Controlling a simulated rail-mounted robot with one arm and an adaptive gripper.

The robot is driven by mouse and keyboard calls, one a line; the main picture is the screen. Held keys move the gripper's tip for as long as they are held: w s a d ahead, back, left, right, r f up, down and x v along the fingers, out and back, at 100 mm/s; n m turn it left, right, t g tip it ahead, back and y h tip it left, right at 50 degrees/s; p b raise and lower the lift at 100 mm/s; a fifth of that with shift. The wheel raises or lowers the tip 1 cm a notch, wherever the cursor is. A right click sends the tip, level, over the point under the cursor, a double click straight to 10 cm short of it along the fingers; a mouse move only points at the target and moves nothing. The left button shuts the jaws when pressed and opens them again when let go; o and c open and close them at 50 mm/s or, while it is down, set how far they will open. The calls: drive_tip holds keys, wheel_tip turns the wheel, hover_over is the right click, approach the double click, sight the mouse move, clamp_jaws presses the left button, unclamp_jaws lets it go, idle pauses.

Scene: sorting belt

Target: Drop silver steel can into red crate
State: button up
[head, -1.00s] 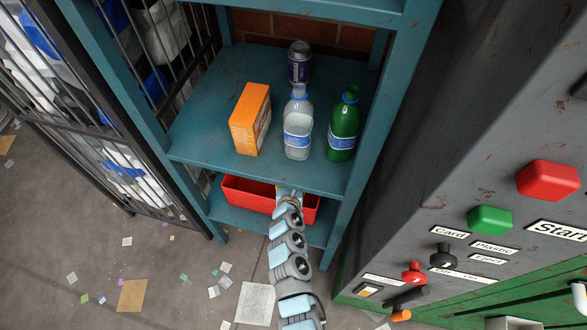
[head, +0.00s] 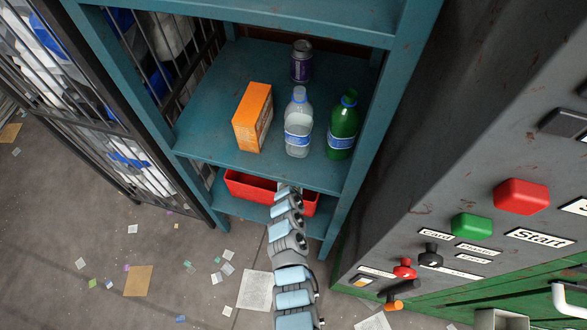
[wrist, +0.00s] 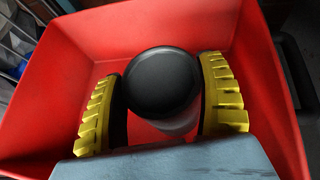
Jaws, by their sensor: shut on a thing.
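The red crate (head: 246,188) sits on the lower shelf in the head view. It fills much of the wrist view (wrist: 65,75), open toward the camera. My gripper (wrist: 160,85) has yellow ridged pads, shut on a can (wrist: 180,124) from both sides. The can has a dark round end facing the wrist camera and a grey, silvery side, partly hidden. In the wrist view the can is within the crate's outline; I cannot tell whether it touches the floor. In the head view the gripper and held can are hidden under the upper shelf.
The shelf (head: 215,130) above holds an orange box (head: 252,118), a clear bottle (head: 298,125), a green bottle (head: 343,125) and a dark purple can (head: 301,62). A barred cage (head: 110,120) stands left; a grey control panel (head: 480,130) stands right.

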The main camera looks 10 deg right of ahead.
drive_tip(key=shift+f+b, duration=0.3)
drive_tip(key=shift+f, duration=0.15)
drive_tip(key=shift+s+f, duration=0.1)
drive_tip(key=shift+f, duration=0.1)
drive_tip(key=o, duration=1.1)
drive_tip(key=shift+r, duration=0.1)
drive_tip(key=shift+r+p, duration=0.5)
drive_tip(key=shift+r, duration=0.3)
drive_tip(key=p+v, duration=0.4)
drive_tip(key=v, duration=0.7)
drive_tip(key=shift+s, duration=0.35)
